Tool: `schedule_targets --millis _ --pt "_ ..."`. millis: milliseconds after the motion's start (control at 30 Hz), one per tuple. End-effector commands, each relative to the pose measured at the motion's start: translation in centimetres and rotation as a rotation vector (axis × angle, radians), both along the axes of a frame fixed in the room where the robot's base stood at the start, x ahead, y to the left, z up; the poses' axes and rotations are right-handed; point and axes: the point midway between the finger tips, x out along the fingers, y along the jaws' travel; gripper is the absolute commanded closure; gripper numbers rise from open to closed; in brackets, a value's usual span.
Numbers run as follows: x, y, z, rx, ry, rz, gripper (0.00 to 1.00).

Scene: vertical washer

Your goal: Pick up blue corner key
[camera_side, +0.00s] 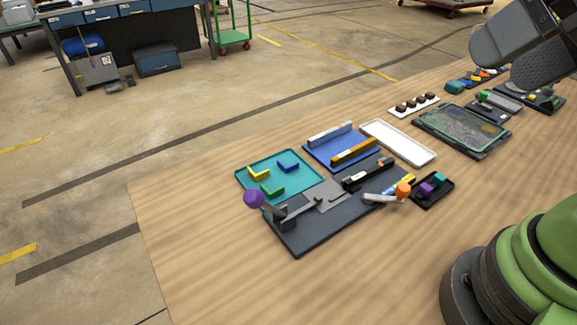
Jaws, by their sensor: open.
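The blue corner key (288,166) is a small blue piece lying on the teal tray (244,179) at the left of the work area. On the same tray are a yellow key (259,174) to its left and a green key (271,191) in front of it. My gripper (512,58) is at the top right, high above the table and far from the teal tray. Its two dark fingers are apart, with no object seen between them. Its upper part is cut off by the picture's edge.
The table's left front is clear.

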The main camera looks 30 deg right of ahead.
Motion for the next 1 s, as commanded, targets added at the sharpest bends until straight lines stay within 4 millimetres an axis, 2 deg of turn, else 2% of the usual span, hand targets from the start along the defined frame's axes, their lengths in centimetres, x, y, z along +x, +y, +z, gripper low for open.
schedule_targets --millis 200,333,367,667,767,833,1000 --pt "0.0 0.0 0.0 0.0 0.0 0.0 0.22" --pt "0.0 0.0 0.0 0.0 0.0 0.0 0.52" --pt "0.0 0.0 0.0 0.0 0.0 0.0 0.55" --pt "0.2 0.0 0.1 0.011 0.008 -0.014 0.55" --pt "1.4 0.1 0.7 0.065 0.052 -0.09 0.55" --pt "3.0 0.2 1.2 0.131 0.105 -0.193 0.55" --pt "8.7 0.6 1.7 0.329 0.276 -0.562 0.55"
